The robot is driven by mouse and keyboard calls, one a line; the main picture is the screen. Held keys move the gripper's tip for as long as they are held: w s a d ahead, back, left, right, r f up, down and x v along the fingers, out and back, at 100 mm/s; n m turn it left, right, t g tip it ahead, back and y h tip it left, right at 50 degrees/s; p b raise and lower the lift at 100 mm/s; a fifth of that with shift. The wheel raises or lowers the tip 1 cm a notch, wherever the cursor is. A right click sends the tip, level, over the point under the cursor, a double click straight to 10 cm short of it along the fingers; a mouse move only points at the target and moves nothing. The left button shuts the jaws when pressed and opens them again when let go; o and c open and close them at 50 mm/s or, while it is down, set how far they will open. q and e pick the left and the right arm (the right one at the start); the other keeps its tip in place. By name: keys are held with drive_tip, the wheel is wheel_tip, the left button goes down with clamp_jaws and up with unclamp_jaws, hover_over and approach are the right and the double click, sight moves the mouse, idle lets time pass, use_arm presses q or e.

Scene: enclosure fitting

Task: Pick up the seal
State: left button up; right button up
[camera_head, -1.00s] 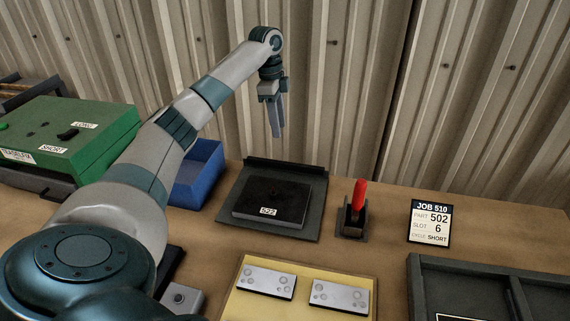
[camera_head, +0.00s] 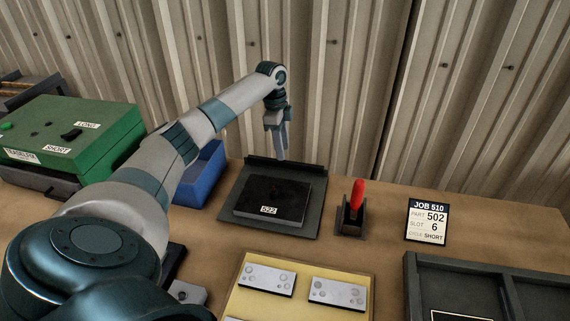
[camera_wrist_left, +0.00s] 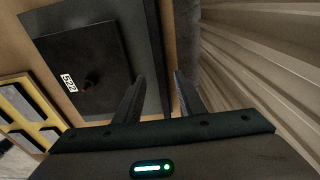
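No thing in view is clearly marked as the seal, so I cannot tell which it is. A red upright piece (camera_head: 357,194) stands in a small dark holder (camera_head: 352,228) right of a black box (camera_head: 262,208) labelled 522. The box lies on a dark plate (camera_head: 309,217); it also shows in the wrist view (camera_wrist_left: 75,45). A small dark red spot (camera_wrist_left: 88,85) shows on its top. My left gripper (camera_head: 281,157) hangs above the back edge of the plate, its fingers (camera_wrist_left: 159,76) apart and nothing between them. My right gripper is out of view.
A blue bin (camera_head: 205,175) and a green box (camera_head: 70,135) stand at the left. A yellow tray (camera_head: 300,304) with pale metal plates is in front. A dark tray (camera_head: 480,262) and a job card (camera_head: 427,222) are at the right. A corrugated wall rises behind.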

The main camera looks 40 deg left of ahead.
sight(285, 161)
use_arm(q)
drive_tip(key=shift+d+f+p, duration=0.1)
drive_tip(key=shift+f+p, duration=0.45)
drive_tip(key=shift+f, duration=0.05)
drive_tip(key=f, duration=0.1)
drive_tip(key=f+p, duration=0.1)
drive_tip(key=f, duration=0.1)
drive_tip(key=shift+w+d, duration=0.15)
drive_tip(key=shift+d, duration=0.05)
drive_tip(key=shift+f, duration=0.4)
drive_tip(key=shift+c, duration=0.2)
clamp_jaws()
